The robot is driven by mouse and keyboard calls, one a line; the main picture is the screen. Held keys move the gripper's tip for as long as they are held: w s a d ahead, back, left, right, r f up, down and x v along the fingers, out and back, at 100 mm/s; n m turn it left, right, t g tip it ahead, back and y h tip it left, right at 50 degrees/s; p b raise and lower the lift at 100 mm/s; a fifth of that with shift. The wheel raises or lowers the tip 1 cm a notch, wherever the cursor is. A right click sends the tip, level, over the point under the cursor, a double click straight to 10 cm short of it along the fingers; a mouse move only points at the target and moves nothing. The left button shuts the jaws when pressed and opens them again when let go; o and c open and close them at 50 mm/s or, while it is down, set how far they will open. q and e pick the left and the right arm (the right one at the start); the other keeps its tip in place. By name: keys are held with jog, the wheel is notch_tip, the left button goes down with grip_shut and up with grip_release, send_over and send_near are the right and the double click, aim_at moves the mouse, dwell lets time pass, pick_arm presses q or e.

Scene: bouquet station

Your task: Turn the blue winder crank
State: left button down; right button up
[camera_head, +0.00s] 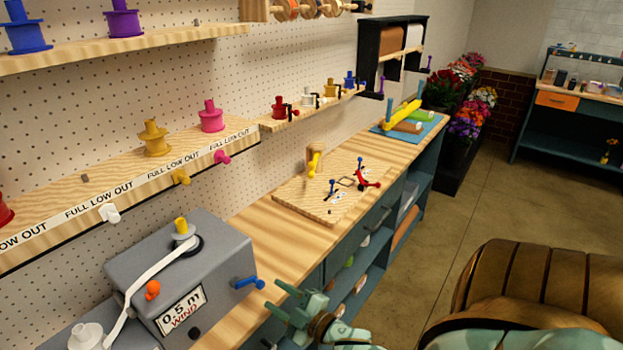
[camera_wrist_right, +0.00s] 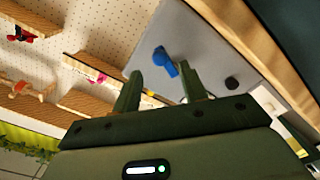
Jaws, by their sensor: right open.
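The blue winder crank (camera_head: 249,283) sticks out from the right side of the grey winder box (camera_head: 215,262), which carries a "0.5 m WIND" label. It also shows in the right wrist view (camera_wrist_right: 166,62), in front of the box's grey face. My right gripper (camera_head: 274,297) is open, just right of the crank. In the right wrist view the crank appears between and beyond the two fingertips (camera_wrist_right: 160,76). I cannot tell whether any finger touches it. My left gripper is not in view.
A white arm and a spool with a yellow top (camera_head: 182,228) sit on the box, beside an orange knob (camera_head: 152,290). A wooden board (camera_head: 327,195) with small cranks lies farther along the bench. Shelves with coloured spools line the pegboard. The bench between box and board is clear.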

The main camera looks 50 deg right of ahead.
jog(key=s, duration=1)
jog(key=shift+d, duration=0.4)
jog(key=s+f+m+g+h+b, duration=0.1)
jog(key=s+f+m+g, duration=0.35)
jog(key=f, duration=0.85)
jog(key=s+f+m+g+h+b, duration=0.15)
jog(key=s+f+g, duration=0.5)
jog(key=f, duration=0.65)
jog(key=s+a+f+g+b, duration=0.1)
jog(key=s+a+f+g, duration=0.2)
jog(key=s+f, duration=0.5)
jog(key=s+a+f+g+b, duration=0.2)
jog(key=s+a+f+g, duration=0.1)
jog(key=s+a+f, duration=0.3)
jog(key=s+f+y, duration=0.1)
jog(key=s+f, duration=0.1)
jog(key=s, duration=0.1)
jog(key=shift+s, duration=0.4)
jog(key=shift+f, duration=0.1)
